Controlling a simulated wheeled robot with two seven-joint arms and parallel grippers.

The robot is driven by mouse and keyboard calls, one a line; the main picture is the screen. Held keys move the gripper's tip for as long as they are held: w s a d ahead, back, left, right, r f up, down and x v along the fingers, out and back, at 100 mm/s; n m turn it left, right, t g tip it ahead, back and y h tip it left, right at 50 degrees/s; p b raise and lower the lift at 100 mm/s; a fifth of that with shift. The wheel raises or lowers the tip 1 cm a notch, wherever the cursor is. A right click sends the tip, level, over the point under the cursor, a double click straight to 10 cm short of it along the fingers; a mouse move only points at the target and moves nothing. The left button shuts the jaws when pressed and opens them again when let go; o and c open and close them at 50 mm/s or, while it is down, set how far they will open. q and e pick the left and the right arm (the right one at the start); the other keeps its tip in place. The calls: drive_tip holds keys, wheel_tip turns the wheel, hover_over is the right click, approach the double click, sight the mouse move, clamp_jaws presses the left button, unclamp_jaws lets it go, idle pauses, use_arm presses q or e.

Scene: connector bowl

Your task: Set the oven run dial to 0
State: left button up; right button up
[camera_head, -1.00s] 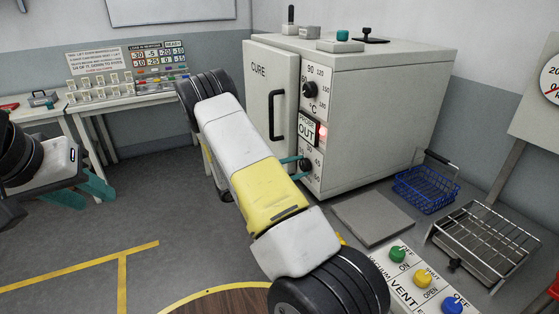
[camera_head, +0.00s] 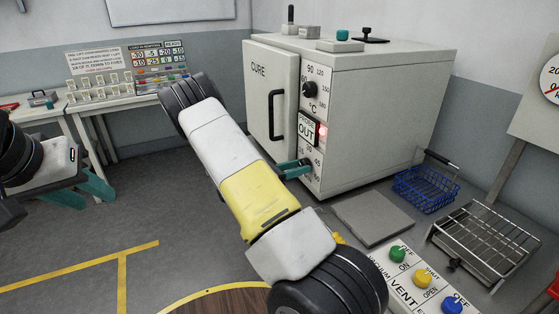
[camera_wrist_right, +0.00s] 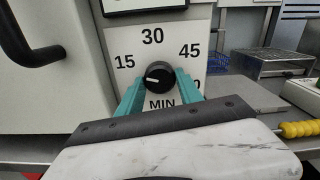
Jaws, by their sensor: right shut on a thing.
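The oven (camera_head: 385,115) stands at the back right with its CURE door (camera_head: 270,95) shut. Its black run dial (camera_wrist_right: 159,76) is on the lower front panel, with 15, 30, 45 and MIN printed around it in the right wrist view. The dial's white mark points left, below the 15. The zero mark is not visible, and the right-hand number is partly covered by a finger. My right gripper (camera_wrist_right: 160,92) is shut on the dial, one teal finger on each side. My left gripper (camera_head: 80,192) is open and empty at the far left.
The oven door handle (camera_head: 276,115) is close to my right fingers. A grey slab (camera_head: 373,218), a blue basket (camera_head: 425,190), a wire rack (camera_head: 485,245) and a valve panel (camera_head: 420,280) lie to the right. Open floor lies to the left.

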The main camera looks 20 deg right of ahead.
drive_tip(key=n, duration=1)
drive_tip(key=shift+n, duration=0.3)
idle(0.4)
drive_tip(key=o, duration=1.4)
drive_tip(key=shift+c, duration=0.2)
drive_tip(key=a, duration=0.8)
drive_tip(key=shift+s, duration=0.3)
